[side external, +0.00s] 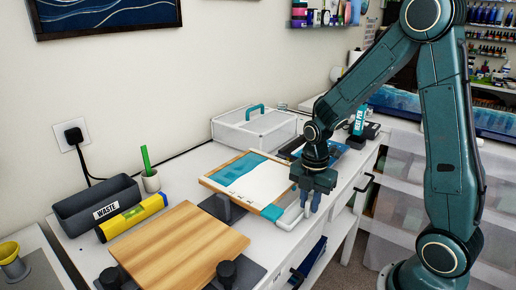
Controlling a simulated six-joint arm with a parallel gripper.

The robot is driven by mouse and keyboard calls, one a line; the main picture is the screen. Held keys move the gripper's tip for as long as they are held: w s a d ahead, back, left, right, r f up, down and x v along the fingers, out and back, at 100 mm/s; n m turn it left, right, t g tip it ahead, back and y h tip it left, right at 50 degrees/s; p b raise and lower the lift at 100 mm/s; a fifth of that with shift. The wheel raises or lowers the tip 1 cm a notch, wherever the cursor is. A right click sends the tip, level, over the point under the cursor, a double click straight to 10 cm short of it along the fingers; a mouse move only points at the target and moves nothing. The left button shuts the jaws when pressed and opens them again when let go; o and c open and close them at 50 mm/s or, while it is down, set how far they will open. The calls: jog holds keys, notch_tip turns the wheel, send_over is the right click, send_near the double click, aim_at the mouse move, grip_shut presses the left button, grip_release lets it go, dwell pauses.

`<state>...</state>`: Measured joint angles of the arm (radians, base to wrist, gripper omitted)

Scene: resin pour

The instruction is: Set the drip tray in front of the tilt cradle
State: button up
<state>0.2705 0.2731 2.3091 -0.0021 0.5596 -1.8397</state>
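The tilt cradle seems to be the dark support (222,208) under a wood-framed panel with teal and white on its face. The panel (262,184) lies tilted on it. A small white piece with a rounded rim, perhaps the drip tray (291,217), is at the panel's front right corner by the table edge. A teal strip (271,212) is beside it. My gripper (311,207) points down at this white piece, its fingers close together at the rim. I cannot tell whether they grip it. My gripper hides part of the piece and the panel's corner.
A wooden board (180,248) on dark supports fills the front. A dark waste bin (97,206), a yellow level (132,217) and a cup with a green stick (151,181) stand left. A white box (255,129) with a teal handle is behind.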

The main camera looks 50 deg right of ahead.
aim_at(310, 200)
jog(key=shift+o, duration=1.1)
jog(key=shift+r, duration=0.2)
notch_tip(310, 200, up, 12)
dwell(0.4)
jog(key=s+a+r+m+t, duration=0.2)
jog(key=s+m, duration=0.4)
jog(key=m, duration=0.3)
jog(key=s+a+r+m+t, duration=0.3)
jog(key=s+a+m, duration=0.3)
jog(key=m, duration=0.3)
jog(key=shift+s+a+r+t, duration=0.2)
jog(key=shift+s+r+t, duration=0.15)
jog(key=shift+r, duration=0.4)
